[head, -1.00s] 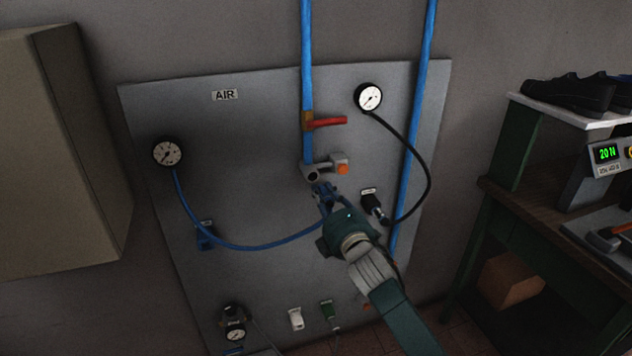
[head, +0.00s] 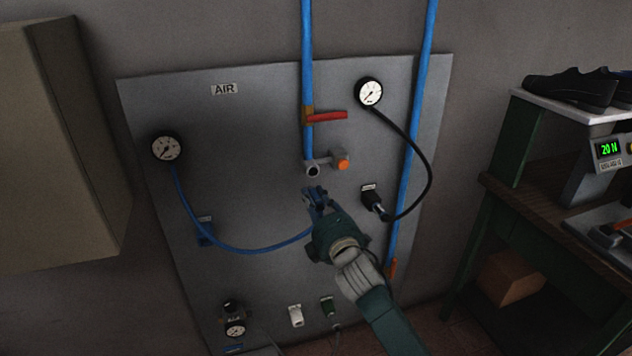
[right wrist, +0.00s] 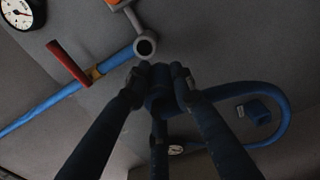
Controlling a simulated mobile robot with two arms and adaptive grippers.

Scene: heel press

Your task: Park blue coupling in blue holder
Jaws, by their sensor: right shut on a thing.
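My right gripper (head: 317,199) is shut on the blue coupling, which shows between the fingers in the right wrist view (right wrist: 160,90). The coupling ends the blue hose (head: 257,250), which loops left and up to the left gauge. The gripper is just below the grey outlet (head: 312,170) on the blue pipe, apart from it. In the right wrist view the outlet's round mouth (right wrist: 144,47) lies just beyond the fingertips. The blue holder (head: 205,231) is on the panel at the left, partly behind the hose, and shows nothing parked in it. My left gripper is not in view.
The grey AIR panel (head: 250,130) carries a left gauge (head: 166,148), a right gauge (head: 368,92), a red valve lever (head: 327,116) and a black holder (head: 371,196) with the black hose's end. A cabinet (head: 60,150) juts out at the left. A workbench stands at the right.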

